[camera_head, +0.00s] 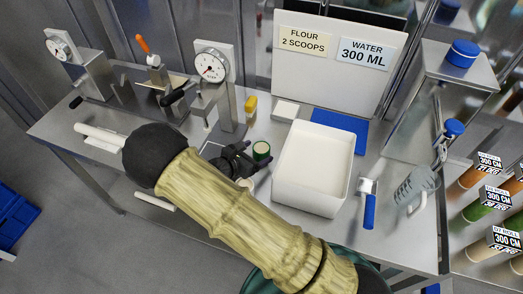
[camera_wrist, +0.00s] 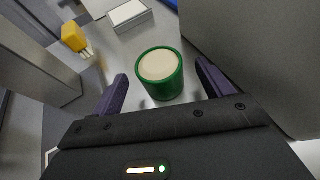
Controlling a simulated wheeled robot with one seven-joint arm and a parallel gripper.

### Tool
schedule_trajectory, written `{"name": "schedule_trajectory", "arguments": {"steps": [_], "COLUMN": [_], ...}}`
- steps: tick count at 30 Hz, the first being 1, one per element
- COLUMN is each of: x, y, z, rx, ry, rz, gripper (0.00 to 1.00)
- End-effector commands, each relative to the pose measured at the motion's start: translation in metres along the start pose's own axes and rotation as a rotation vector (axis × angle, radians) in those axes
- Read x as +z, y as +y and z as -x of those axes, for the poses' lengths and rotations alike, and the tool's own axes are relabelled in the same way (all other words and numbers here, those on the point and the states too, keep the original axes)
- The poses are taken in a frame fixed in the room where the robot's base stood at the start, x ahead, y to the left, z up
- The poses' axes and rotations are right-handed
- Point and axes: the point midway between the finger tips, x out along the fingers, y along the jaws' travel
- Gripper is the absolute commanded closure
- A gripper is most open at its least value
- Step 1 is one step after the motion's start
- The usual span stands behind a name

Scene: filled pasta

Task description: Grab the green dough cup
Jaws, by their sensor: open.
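The green dough cup (camera_wrist: 163,84) stands upright on the table in the wrist view, with pale dough filling its top. In the head view the green dough cup (camera_head: 261,152) is small, just left of the white bin. My gripper (camera_wrist: 165,82) is open, one finger to the left of the cup and one to the right. The cup lies between and slightly beyond the fingertips, with a visible gap on each side. In the head view my gripper (camera_head: 246,157) is beside the cup, partly hidden by my arm.
A white bin (camera_head: 289,185) stands close to the right of the cup. A metal stand with a dial (camera_head: 211,68) is to the left. A yellow-handled brush (camera_wrist: 74,38) and a small white-topped box (camera_wrist: 129,15) lie behind. A blue-handled scraper (camera_head: 369,208) is right of the bin.

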Motion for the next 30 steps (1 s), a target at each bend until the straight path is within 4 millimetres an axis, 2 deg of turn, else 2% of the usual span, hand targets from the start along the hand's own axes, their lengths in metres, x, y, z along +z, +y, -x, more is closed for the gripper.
{"name": "schedule_trajectory", "arguments": {"steps": [8, 20, 30], "x": [0.001, 0.002, 0.001], "y": [0.000, 0.001, 0.001], "z": [-0.003, -0.049, -0.051], "rx": [-0.001, 0.001, 0.002], "ry": [0.000, 0.000, 0.001], "rz": [0.000, 0.001, 0.000], "gripper": [0.21, 0.21, 0.21]}}
